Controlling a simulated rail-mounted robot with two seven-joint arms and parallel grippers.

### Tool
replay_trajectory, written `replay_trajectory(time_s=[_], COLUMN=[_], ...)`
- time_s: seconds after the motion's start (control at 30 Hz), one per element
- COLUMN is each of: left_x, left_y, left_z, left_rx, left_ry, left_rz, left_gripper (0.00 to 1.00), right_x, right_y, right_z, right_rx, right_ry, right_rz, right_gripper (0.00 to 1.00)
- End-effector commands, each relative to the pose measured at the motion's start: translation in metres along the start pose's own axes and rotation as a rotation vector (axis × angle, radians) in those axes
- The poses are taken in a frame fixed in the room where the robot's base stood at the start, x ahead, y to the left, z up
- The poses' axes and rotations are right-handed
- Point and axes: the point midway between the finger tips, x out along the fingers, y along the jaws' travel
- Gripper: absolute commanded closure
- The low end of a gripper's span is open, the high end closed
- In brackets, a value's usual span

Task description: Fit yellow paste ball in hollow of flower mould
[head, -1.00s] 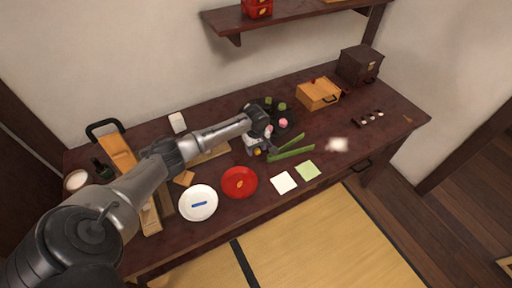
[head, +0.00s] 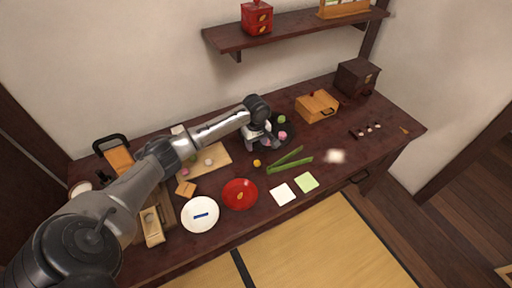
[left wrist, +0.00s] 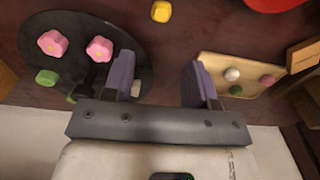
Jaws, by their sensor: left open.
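The yellow paste ball (head: 256,163) lies on the dark table between the pale board and the green strips. It also shows at the top of the left wrist view (left wrist: 161,11). My left gripper (head: 265,141) is over the left part of the black round tray, behind the ball and apart from it. In the left wrist view its two fingers (left wrist: 160,82) are spread with nothing between them. A wooden block with a pale hollow (head: 152,225) lies at the table's left front; I cannot make out a flower shape in it. My right gripper is not in view.
The black tray (left wrist: 140,42) holds pink flower sweets and green pieces. The pale board (head: 218,153) bears small balls. A red plate (head: 240,205), a white plate (head: 187,216) and a small wooden block (head: 185,189) stand at the front. Green strips (head: 290,165) lie right of the ball.

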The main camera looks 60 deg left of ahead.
Motion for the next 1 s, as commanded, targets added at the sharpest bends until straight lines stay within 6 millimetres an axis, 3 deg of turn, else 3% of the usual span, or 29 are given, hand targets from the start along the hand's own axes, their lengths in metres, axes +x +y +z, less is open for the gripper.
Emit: replay_trajectory(time_s=[0.2,0.73,0.87,1.0], left_x=[-0.015,-0.015,-0.021,-0.033], left_y=[0.0,-0.002,-0.015,-0.045], left_z=[0.0,-0.001,-0.022,-0.055], left_rx=[0.001,-0.001,-0.019,-0.018], left_ry=[-0.001,0.001,0.042,0.122], left_rz=[0.001,-0.003,-0.026,-0.085], left_gripper=[0.43,0.43,0.43,0.43], right_x=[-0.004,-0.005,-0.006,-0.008], right_y=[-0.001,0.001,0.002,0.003], right_z=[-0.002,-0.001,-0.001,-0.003], right_rx=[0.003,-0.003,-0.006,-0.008], right_ry=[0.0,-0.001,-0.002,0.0], right_rz=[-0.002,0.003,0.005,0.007], right_gripper=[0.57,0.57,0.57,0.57])
